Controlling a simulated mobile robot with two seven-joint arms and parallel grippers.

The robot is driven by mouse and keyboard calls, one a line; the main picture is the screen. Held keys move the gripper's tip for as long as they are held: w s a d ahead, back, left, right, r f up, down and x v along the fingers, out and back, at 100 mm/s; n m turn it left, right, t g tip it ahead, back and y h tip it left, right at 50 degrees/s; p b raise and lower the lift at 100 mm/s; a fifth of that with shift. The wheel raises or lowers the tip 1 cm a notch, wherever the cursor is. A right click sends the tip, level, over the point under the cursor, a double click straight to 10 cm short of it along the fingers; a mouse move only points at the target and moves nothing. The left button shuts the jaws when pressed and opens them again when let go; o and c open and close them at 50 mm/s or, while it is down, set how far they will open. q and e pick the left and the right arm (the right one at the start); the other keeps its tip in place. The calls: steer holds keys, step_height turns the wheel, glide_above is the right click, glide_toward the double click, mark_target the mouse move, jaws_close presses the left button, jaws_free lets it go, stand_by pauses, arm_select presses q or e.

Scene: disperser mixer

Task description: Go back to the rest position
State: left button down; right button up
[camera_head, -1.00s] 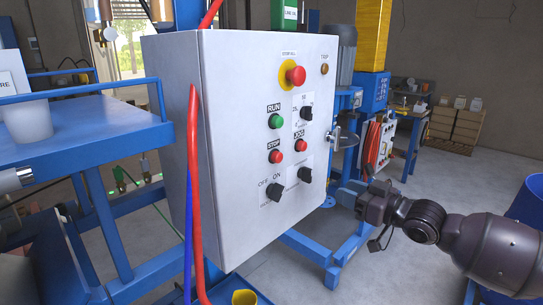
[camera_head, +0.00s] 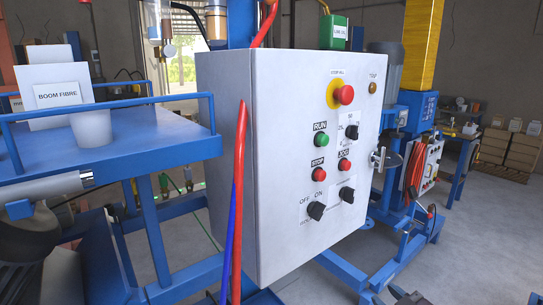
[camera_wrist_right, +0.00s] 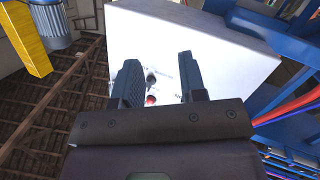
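The white control cabinet (camera_head: 285,120) stands in the middle of the head view. Its front carries a red stop button (camera_head: 344,94) on a yellow ring, a green RUN button (camera_head: 322,139), red STOP and JOG buttons and black rotary knobs. My right gripper (camera_head: 402,295) shows only as a small piece at the bottom edge, below and right of the cabinet, apart from it. In the right wrist view my right gripper (camera_wrist_right: 158,65) has its two fingers apart with nothing between them, facing the cabinet (camera_wrist_right: 220,40). My left gripper is not in view.
A blue railed cart (camera_head: 150,138) with a white cup (camera_head: 90,128) and a BOOM FIBRE label card stands at the left. Red and blue hoses hang along the cabinet's left side. A blue machine frame (camera_head: 410,235) stands behind; grey floor (camera_head: 490,240) is clear at right.

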steer(key=s+d+f+m+g+h, duration=0.2)
steer(key=s+f+m+h, duration=0.3)
steer(key=s+f, duration=1.3)
steer(key=s+m+g, duration=0.1)
steer(key=s+m, duration=0.1)
steer(key=s, duration=0.1)
steer(key=shift+s+g, duration=0.15)
steer(key=shift+g, duration=0.15)
steer(key=shift+f, duration=0.1)
